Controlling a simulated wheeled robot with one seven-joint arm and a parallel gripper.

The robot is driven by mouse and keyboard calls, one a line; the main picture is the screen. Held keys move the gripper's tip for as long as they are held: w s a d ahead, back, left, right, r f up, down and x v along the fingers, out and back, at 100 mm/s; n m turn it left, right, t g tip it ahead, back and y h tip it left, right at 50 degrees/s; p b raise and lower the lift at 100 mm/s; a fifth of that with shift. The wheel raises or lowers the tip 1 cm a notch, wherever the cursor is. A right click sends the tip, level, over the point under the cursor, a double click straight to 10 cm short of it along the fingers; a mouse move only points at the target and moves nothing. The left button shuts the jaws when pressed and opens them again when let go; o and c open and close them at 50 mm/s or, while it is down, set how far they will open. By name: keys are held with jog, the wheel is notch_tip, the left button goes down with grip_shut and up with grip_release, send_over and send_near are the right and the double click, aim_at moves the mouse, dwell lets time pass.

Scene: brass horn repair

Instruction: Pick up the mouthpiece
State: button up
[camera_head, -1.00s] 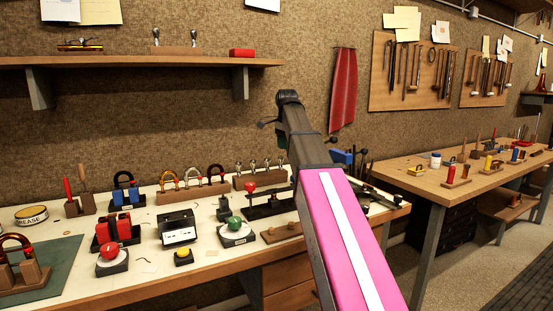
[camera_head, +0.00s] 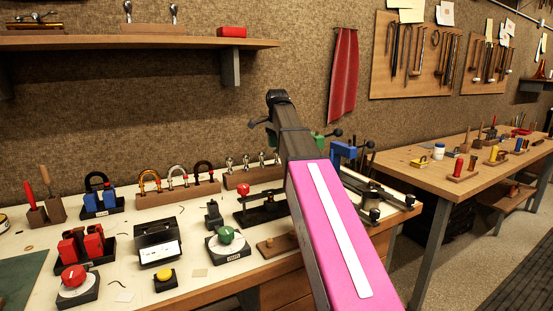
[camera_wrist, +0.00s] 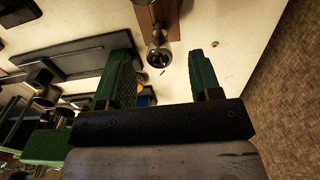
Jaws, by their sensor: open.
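Several silver mouthpieces (camera_head: 245,161) stand in a row on a wooden rack (camera_head: 236,181) at the back of the workbench in the head view. My arm hides the rack's right end. In the wrist view one silver mouthpiece (camera_wrist: 158,57) shows with its dark round opening facing the camera, on a brown wooden strip (camera_wrist: 175,22). My gripper (camera_wrist: 160,62) is open with green fingers. The mouthpiece appears in line with the gap between the fingertips, without visible contact; its depth is hard to tell. In the head view my arm mostly hides the gripper.
A rack of bent brass and silver tubes (camera_head: 178,195) stands left of the mouthpiece rack. A black stand with a red knob (camera_head: 243,190) and a green-knobbed box (camera_head: 226,236) are in front. A blue clamp (camera_head: 343,151) stands right of my arm.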

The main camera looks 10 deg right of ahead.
jog(key=shift+a+f, duration=0.1)
jog(key=shift+f, duration=2.65)
jog(key=c, duration=1)
jog(key=shift+r, duration=0.15)
jog(key=shift+c, duration=0.2)
notch_tip(320, 180, up, 10)
jog(key=shift+f, duration=0.1)
notch_tip(320, 180, up, 4)
send_over(277, 158)
jog(key=shift+w, duration=0.4)
